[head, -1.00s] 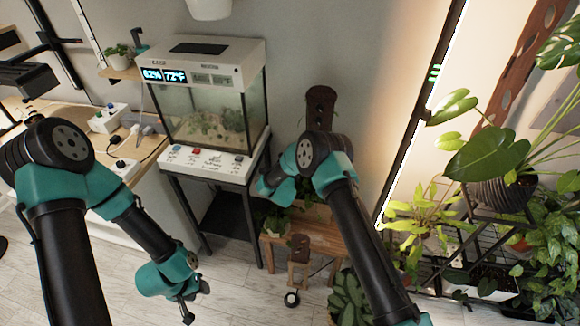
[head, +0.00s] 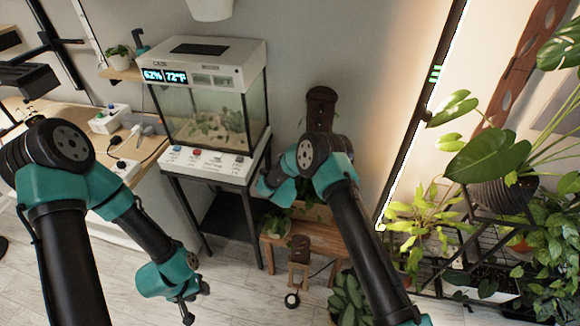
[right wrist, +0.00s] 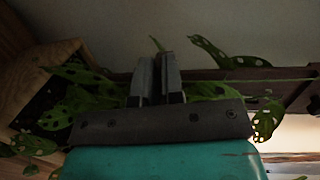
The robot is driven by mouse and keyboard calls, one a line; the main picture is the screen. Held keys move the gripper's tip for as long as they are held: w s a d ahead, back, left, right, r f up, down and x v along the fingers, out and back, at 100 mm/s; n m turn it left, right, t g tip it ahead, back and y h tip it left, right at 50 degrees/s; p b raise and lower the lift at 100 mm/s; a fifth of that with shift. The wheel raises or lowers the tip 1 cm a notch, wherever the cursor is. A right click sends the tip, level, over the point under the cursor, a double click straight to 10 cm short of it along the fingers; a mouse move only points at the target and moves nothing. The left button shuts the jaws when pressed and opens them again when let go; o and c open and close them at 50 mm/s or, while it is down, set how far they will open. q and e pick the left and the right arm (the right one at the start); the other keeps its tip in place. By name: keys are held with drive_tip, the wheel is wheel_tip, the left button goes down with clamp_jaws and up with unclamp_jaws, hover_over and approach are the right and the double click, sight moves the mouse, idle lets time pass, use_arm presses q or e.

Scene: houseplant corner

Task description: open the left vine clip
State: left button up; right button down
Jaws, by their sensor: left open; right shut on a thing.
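My left gripper (head: 191,305) hangs open and empty over the floor, low in the head view and well away from the plants. My right gripper is hidden behind my own right arm in the head view, by the wooden plant stand. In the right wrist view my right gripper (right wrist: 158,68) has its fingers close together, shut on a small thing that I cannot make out. Perforated vine leaves (right wrist: 85,97) hang around the fingers. A dark rail (right wrist: 215,76) runs across behind them. I cannot pick out the left vine clip in either view.
The wooden plant stand (head: 322,233) is beside my right arm, with a potted plant (head: 348,300) below. A glass terrarium (head: 228,125) stands on a dark-framed table behind. Large-leaved plants (head: 500,153) crowd the right side.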

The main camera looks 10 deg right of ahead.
drive_tip(key=shift+w+d+r, duration=0.1)
drive_tip(key=shift+d+r, duration=0.05)
drive_tip(key=shift+d, duration=0.1)
idle(0.3)
drive_tip(key=c, duration=1.4)
unclamp_jaws()
drive_tip(key=shift+d, duration=0.1)
drive_tip(key=shift+c, duration=0.2)
drive_tip(key=o, duration=0.5)
drive_tip(key=shift+a, duration=0.2)
drive_tip(key=shift+c, duration=0.2)
drive_tip(key=shift+a, duration=0.1)
drive_tip(key=v, duration=1.7)
drive_tip(key=shift+s, duration=0.25)
drive_tip(key=shift+c, duration=0.3)
